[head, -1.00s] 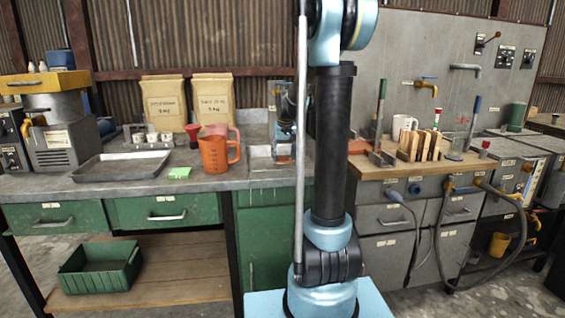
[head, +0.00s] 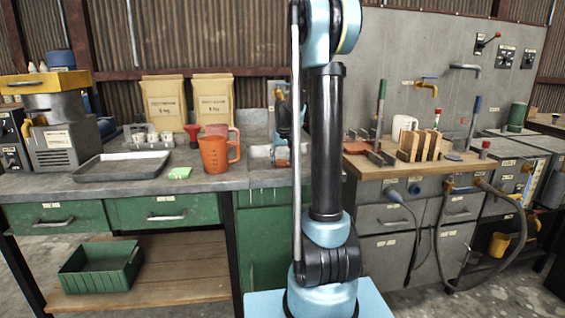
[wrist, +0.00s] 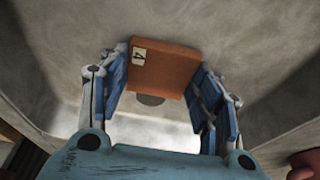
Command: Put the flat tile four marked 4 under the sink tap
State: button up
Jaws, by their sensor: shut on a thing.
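The orange-brown flat tile (wrist: 168,76), with a white label marked 4 in one corner, is between the two blue fingers of my gripper (wrist: 160,65) in the wrist view. My gripper is shut on it. A pale grey basin surface lies beyond the tile, with a dark round drain (wrist: 150,100) partly hidden behind its lower edge. In the head view the sink (head: 260,152) is set into the grey counter left of my arm. My arm hides part of it, and I cannot clearly make out the sink tap or the tile there.
An orange measuring jug (head: 214,155) stands left of the sink. Two paper bags (head: 172,100) stand at the back.

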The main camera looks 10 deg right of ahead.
jog(key=o, duration=1.2)
jog(key=shift+o, duration=0.2)
jog(key=v, duration=1.1)
jog(key=shift+g, duration=0.3)
jog(key=s+f, duration=0.1)
jog(key=s, duration=0.6)
jog(key=s+f, duration=0.1)
jog(key=s, duration=0.7)
jog(key=s+f, duration=0.1)
jog(key=s, duration=0.6)
jog(key=shift+s+f, duration=0.35)
jog(key=s+f, duration=1.3)
jog(key=s, duration=0.4)
jog(key=shift+s+g, duration=0.3)
jog(key=shift+s, duration=0.1)
